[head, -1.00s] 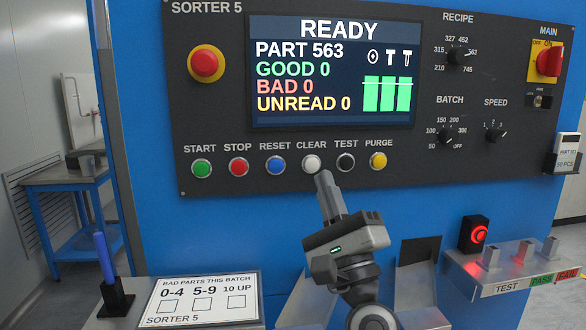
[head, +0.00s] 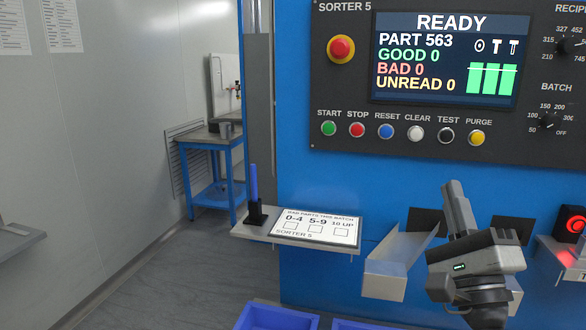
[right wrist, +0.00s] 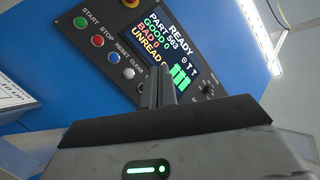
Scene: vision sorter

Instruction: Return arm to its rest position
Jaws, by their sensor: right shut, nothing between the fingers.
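My right gripper (head: 459,208) is shut and empty. In the head view it stands upright at the lower right, in front of the blue sorter below the button row and apart from the buttons. In the right wrist view its closed fingers (right wrist: 163,88) point up toward the sorter's dark panel (right wrist: 113,75) and partly cover the screen and the button row. The screen (head: 445,60) reads READY, PART 563, with GOOD, BAD and UNREAD all 0. The white CLEAR button (head: 416,134) is fully visible in the head view. My left gripper is not in view.
A shelf holds the bad-parts card (head: 313,228) and a blue pen (head: 253,184) in a black stand. Metal chutes (head: 388,282) sit beside my gripper, with blue bins (head: 278,318) below. A red-lit box (head: 573,226) is at the right. Open floor lies left.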

